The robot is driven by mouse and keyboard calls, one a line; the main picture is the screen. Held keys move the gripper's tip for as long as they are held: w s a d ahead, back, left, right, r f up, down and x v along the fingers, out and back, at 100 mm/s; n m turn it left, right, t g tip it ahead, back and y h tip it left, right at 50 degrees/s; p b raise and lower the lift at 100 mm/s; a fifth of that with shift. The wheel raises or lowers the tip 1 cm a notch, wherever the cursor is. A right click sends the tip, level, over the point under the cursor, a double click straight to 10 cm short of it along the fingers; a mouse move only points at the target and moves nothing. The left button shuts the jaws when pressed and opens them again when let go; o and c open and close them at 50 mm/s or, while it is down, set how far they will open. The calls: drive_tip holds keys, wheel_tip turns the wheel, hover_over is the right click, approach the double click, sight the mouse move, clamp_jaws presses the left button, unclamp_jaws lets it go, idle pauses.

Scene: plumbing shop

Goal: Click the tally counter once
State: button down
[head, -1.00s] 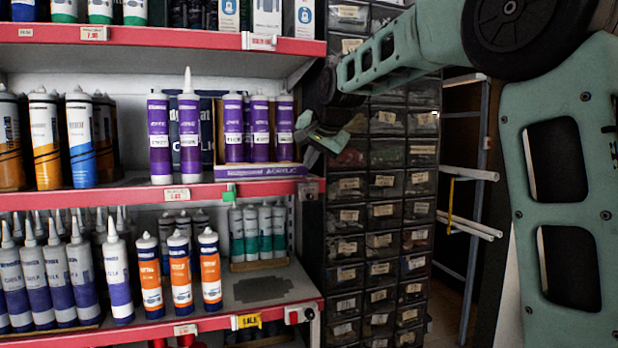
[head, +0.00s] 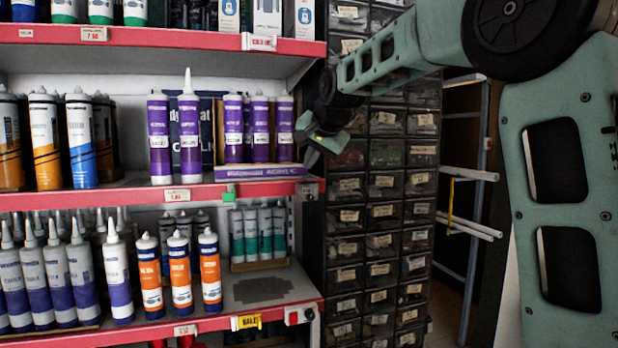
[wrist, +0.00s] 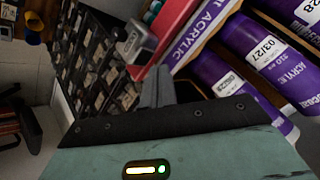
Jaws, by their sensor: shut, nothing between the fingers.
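A small grey device that looks like the tally counter (head: 308,190) sits at the right end of the middle shelf's red front edge. It also shows in the wrist view (wrist: 135,41), as a grey box against the red strip, above and left of the fingertips. Its button and digits are too small to make out. My gripper (head: 309,157) hangs above the counter, at the shelf's right end. In the wrist view its fingers (wrist: 158,72) are closed together and empty. The fingertips appear close to the counter but apart from it.
Purple acrylic tubes (head: 260,128) stand in a purple-edged tray (head: 258,173) left of my gripper, close by in the wrist view. A dark drawer cabinet (head: 380,215) stands right of the shelf. Orange-and-white tubes (head: 180,270) stand on the shelf below.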

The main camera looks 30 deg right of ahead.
sight(311, 177)
drive_tip(key=shift+f, duration=0.2)
idle(0.4)
drive_tip(key=shift+f+b, duration=0.25)
drive_tip(key=shift+b, duration=0.15)
drive_tip(key=shift+f+b, duration=0.45)
drive_tip(key=shift+f, duration=0.15)
idle(0.5)
drive_tip(key=shift+r, duration=0.1)
drive_tip(key=shift+r+p, duration=0.8)
drive_tip(key=shift+r, duration=0.15)
wheel_tip(311, 177, up, 6)
drive_tip(key=p, duration=0.4)
drive_tip(key=shift+p, duration=0.35)
idle(0.3)
